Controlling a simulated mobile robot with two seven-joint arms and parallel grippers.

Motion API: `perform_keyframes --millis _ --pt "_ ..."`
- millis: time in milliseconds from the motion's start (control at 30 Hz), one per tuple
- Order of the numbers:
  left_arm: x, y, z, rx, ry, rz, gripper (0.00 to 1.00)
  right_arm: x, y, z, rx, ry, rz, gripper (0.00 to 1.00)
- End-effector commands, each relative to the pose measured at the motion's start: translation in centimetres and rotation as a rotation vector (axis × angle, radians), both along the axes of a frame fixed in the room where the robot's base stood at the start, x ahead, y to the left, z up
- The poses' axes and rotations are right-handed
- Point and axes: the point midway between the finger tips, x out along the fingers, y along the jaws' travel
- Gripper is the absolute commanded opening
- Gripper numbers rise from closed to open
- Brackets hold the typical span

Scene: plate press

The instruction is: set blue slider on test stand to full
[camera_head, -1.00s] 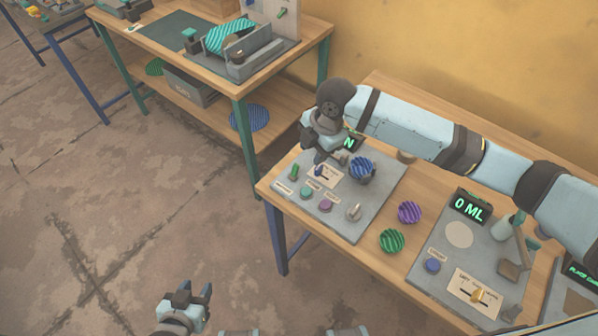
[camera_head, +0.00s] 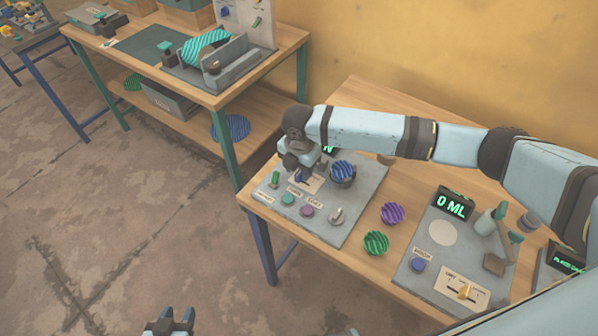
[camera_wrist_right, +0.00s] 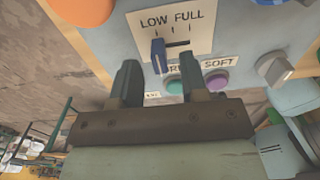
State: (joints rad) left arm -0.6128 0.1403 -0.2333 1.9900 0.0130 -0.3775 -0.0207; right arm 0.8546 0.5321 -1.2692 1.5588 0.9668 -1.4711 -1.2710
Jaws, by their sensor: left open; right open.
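The test stand (camera_head: 357,211) is a grey panel at the left end of the near wooden table. Its blue slider (camera_wrist_right: 158,56) sits at the LOW end of a short slot on a cream label plate (camera_wrist_right: 178,42); FULL is to the right in the right wrist view. My right gripper (camera_wrist_right: 159,78) is open, its fingertips just short of the slider and on either side of it. In the head view my right gripper (camera_head: 300,166) is over the stand and partly hides the slider. My left gripper (camera_head: 171,322) is open and empty at the bottom edge, away from the table.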

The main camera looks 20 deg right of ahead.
Motion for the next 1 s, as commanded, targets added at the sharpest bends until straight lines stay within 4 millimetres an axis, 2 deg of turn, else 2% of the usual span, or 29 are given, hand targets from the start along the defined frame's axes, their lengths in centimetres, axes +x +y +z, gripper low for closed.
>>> perform_keyframes --millis 100,200,500,533,700,867,1000 --pt "0.0 0.0 0.0 0.0 0.001 0.0 0.43 0.0 0.1 -1.4 0.0 0.001 -0.001 0.4" --pt "-0.1 -0.1 0.0 0.0 0.001 -0.001 0.43 0.0 0.1 -2.0 0.001 0.001 0.0 0.4" --pt "0.0 -0.1 0.3 -0.003 -0.002 -0.001 0.43 0.0 0.1 -2.3 0.001 -0.001 0.0 0.4" --pt "0.0 -0.1 0.3 -0.003 -0.003 -0.001 0.43 0.0 0.1 -2.3 0.001 -0.001 0.0 0.38" --pt "0.0 -0.2 0.4 -0.003 -0.004 -0.001 0.43 0.0 0.0 -2.3 0.001 -0.001 0.0 0.0" --pt "0.0 -0.2 0.4 -0.003 -0.004 -0.001 0.43 0.0 0.0 -2.3 0.001 -0.001 0.0 0.0" --pt "0.0 -0.2 1.1 -0.003 -0.001 -0.001 0.43 -0.6 -0.5 -2.0 -0.001 0.001 -0.001 0.0"
